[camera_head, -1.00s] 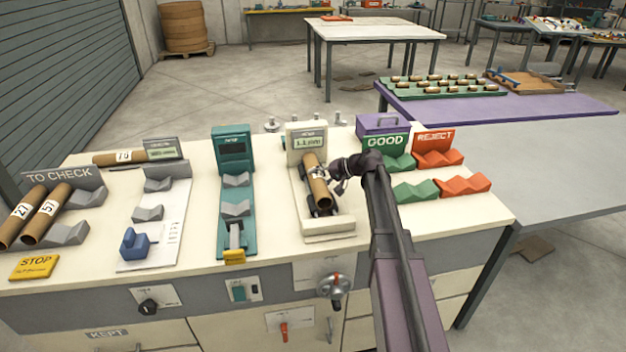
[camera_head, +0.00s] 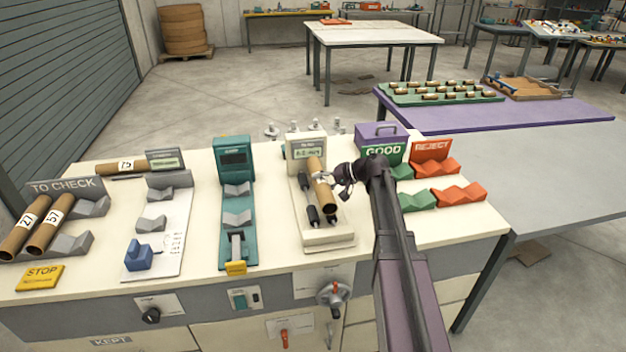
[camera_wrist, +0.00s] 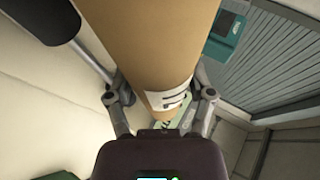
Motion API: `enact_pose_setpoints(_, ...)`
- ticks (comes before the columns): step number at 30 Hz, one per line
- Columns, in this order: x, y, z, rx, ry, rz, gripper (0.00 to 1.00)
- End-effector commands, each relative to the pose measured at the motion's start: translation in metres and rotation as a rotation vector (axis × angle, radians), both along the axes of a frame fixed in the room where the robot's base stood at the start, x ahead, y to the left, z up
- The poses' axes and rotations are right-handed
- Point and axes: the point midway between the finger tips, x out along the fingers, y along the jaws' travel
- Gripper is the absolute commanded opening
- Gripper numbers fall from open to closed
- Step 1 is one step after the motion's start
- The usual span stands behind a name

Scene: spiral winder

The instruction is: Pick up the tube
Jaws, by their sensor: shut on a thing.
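A brown cardboard tube (camera_head: 322,186) with a white label is over the rollers of the cream measuring device (camera_head: 329,235) in the head view. My gripper (camera_head: 342,176) comes in from the right and is shut on the tube around its middle. In the wrist view the tube (camera_wrist: 150,45) fills the upper middle, with my fingers (camera_wrist: 160,108) on either side of it near its label. The dark rollers (camera_head: 312,214) show bare beside the tube, which appears lifted off them. The label's number is not readable.
Two tubes (camera_head: 48,228) lie in the TO CHECK rack at left, and another tube (camera_head: 122,167) lies behind. A teal device (camera_head: 236,205) stands left of the cream one. Green GOOD cradles (camera_head: 417,201) and red REJECT cradles (camera_head: 460,195) stand empty at right.

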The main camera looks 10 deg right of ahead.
Motion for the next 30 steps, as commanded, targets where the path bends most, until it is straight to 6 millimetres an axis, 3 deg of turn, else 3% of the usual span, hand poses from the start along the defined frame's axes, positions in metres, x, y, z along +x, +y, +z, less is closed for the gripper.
enact_pose_setpoints(1,-0.016,-0.006,0.002,0.000,-0.001,-0.003,0.12)
enact_pose_setpoints(6,-0.051,-0.024,0.005,0.001,-0.001,-0.004,0.12)
enact_pose_setpoints(15,-0.100,-0.050,0.010,0.001,0.001,-0.003,0.12)
enact_pose_setpoints(21,-0.115,-0.060,0.012,0.000,-0.001,-0.002,0.12)
enact_pose_setpoints(30,-0.120,-0.062,0.012,0.001,-0.001,-0.001,0.12)
